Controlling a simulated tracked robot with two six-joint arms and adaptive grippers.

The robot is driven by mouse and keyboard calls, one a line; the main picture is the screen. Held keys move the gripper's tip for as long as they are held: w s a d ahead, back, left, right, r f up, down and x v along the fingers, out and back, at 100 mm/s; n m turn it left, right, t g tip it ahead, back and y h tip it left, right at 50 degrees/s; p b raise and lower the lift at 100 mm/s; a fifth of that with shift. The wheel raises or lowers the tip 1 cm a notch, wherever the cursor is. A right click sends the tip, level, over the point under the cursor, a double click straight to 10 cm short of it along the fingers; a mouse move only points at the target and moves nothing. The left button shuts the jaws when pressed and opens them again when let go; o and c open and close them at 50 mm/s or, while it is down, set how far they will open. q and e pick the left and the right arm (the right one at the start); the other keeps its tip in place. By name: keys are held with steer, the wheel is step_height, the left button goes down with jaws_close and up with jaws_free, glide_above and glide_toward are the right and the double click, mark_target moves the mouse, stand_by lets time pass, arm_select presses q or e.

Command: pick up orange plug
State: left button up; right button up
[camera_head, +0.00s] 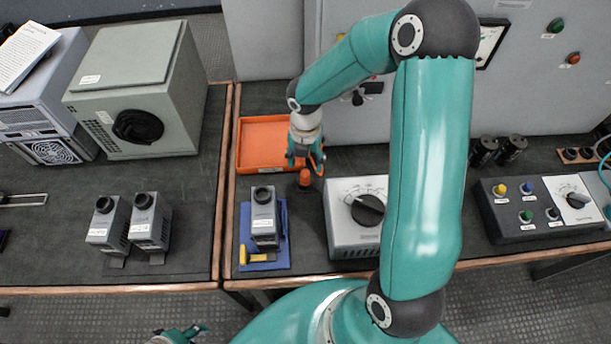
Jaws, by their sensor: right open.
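The orange plug (306,178) is a small orange piece on the dark bench top, between the orange tray and the grey dial box. My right gripper (307,160) points down just above the plug, close to its top. It is open and empty; whether its fingers reach around the plug cannot be told from this angle. Part of my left gripper (186,332) shows at the bottom edge, low and away from the bench, and its finger gap is not clear.
The orange tray (262,142) lies behind the plug. A grey dial box (344,235) stands at front right. A grey unit (264,217) and yellow tool (258,257) sit on a blue mat (284,262) at front left. Grey cabinets (269,45) close off the back.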

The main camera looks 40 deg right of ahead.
mark_target(305, 173)
steer(key=shift+a+f, duration=0.1)
steer(key=shift+f, duration=3.5)
jaws_close()
